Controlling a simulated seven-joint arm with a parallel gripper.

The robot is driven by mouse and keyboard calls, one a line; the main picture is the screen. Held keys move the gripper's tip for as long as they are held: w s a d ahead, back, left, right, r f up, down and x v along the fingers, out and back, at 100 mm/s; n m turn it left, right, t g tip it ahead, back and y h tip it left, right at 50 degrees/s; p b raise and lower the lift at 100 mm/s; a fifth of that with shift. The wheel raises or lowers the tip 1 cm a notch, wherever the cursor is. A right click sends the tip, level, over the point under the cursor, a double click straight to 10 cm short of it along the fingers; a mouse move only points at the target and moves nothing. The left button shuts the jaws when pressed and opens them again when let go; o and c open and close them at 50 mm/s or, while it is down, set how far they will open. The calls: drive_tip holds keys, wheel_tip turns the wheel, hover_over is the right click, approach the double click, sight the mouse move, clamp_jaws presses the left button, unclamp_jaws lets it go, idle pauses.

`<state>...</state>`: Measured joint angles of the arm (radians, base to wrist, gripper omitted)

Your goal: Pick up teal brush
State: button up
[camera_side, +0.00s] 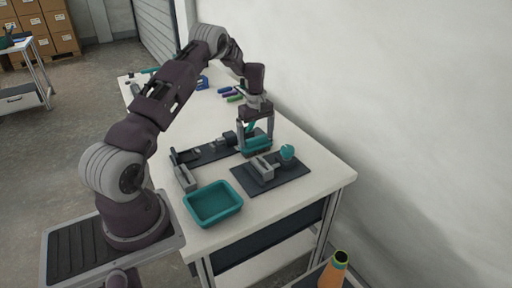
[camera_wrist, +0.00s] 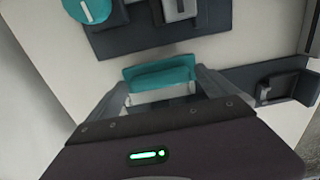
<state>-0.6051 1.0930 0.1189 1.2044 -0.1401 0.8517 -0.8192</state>
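The teal brush (camera_side: 257,146) is at the far side of the white table's work area, under my gripper (camera_side: 256,140). In the wrist view the brush (camera_wrist: 160,76) is a teal block across the gap between the fingertips of my gripper (camera_wrist: 160,80). My gripper points down, its fingers wide apart, one at each end of the brush. I cannot tell whether the fingertips touch it. A teal slanted piece shows between the fingers in the side view, perhaps part of the brush.
A dark mat (camera_side: 292,181) with a grey block and round teal-topped item (camera_side: 287,153) lies close by. A dark rail fixture (camera_side: 205,151) is to the left. A teal tray (camera_side: 213,204) stands at the near edge. Small coloured items (camera_side: 232,95) lie behind; the wall is near the table.

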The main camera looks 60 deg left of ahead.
sight(256, 138)
drive_tip(key=c, duration=1.2)
drive_tip(key=shift+o, duration=0.2)
drive_tip(key=shift+r, duration=0.15)
wheel_tip(256, 138, up, 10)
